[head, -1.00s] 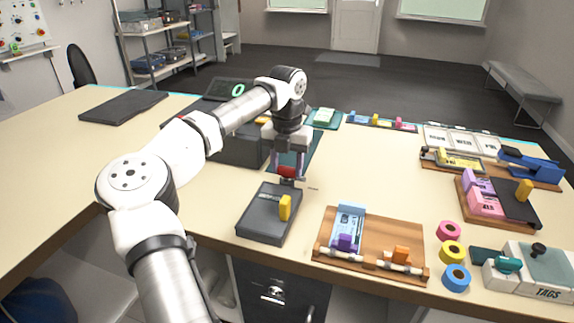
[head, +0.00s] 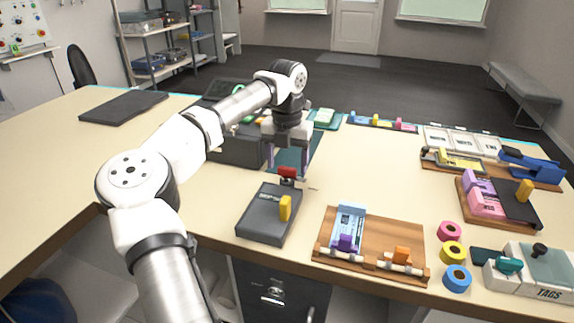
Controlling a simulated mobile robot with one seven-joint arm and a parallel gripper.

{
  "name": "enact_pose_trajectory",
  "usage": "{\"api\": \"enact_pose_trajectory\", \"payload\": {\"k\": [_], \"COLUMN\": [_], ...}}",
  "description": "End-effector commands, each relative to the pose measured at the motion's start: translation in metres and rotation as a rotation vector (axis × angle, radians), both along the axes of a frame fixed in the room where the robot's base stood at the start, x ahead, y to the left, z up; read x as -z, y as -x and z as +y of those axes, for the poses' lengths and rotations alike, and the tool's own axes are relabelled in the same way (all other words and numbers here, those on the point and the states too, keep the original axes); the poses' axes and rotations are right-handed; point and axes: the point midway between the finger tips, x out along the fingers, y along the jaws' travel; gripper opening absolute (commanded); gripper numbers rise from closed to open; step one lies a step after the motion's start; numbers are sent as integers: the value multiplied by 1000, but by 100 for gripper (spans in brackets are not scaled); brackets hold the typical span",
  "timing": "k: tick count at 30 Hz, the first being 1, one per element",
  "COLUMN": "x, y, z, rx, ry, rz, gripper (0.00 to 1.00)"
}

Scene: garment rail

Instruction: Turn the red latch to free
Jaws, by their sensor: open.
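My gripper (head: 288,166) points down just above and behind the red latch. Its fingers are spread, with a visible gap between them, and nothing is held.
A wooden board (head: 330,253) with a blue and purple holder lies to the right of the box. Pink, yellow and blue rolls (head: 453,253) stand further right. A dark machine (head: 235,143) sits behind, left of my gripper. The table's left part is mostly clear.

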Motion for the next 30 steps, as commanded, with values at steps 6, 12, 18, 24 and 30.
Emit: {"api": "enact_pose_trajectory", "payload": {"k": [6, 12, 18, 24, 30], "x": [-47, -92, -119, -126, -125], "y": [0, 0, 0, 0, 0], "z": [-1, -1, -1, 0, 0], "rx": [-1, -1, 0, 0, 0], "ry": [-1, -2, 0, -1, -1], "rz": [-6, -4, -2, 0, 0], "gripper": [67, 67, 67, 67, 67]}}
